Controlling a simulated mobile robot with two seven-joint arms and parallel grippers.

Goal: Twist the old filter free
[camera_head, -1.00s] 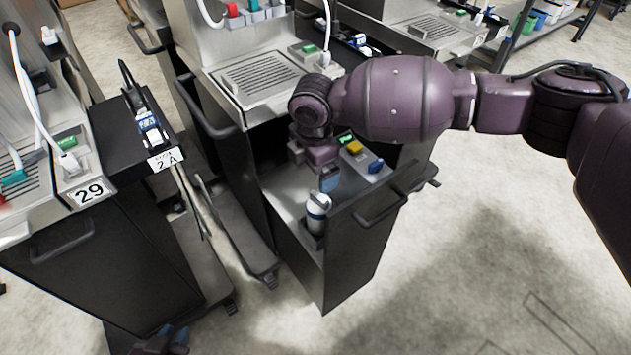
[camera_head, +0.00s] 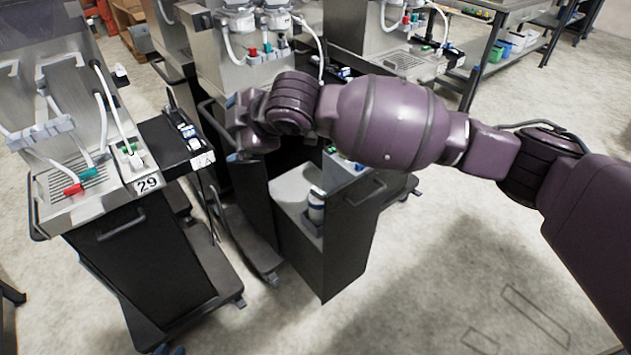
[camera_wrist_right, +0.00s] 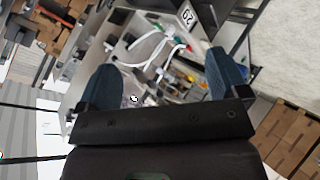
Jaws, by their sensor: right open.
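A white and dark canister (camera_head: 316,206) stands upright in the open drawer of the middle cart; it may be a filter, but I cannot tell if it is the old one. My right gripper (camera_head: 238,150) is left of and above that drawer, apart from the canister. In the right wrist view my right gripper (camera_wrist_right: 165,80) has its blue fingers wide apart with nothing between them.
Station 29 (camera_head: 120,235) stands at the left, with hoses and red and teal connectors over its drip tray. A dark shelf labelled A (camera_head: 165,145) adjoins it. The drawer (camera_head: 350,235) juts out below my right arm. Floor at the lower right is clear.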

